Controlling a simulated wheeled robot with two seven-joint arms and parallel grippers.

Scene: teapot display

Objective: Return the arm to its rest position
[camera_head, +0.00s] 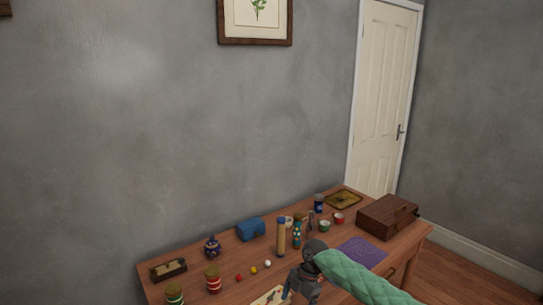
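My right arm comes in from the lower right in a green quilted sleeve. My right gripper (301,288), dark grey, is over the front of the wooden table (212,262). Its fingers are small and dark in this view, so I cannot tell whether they are open or shut, or whether they touch anything. My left arm and gripper are not in view. A small dark blue patterned pot (212,247) stands on the table's left half, apart from my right gripper.
Near my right gripper are a tall tan tube (281,237), a pale board (269,296) and a purple mat (362,252). A brown wooden box (387,217) stands at right. A blue box (250,229) and striped jars (213,281) are further left. Above the table is open.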

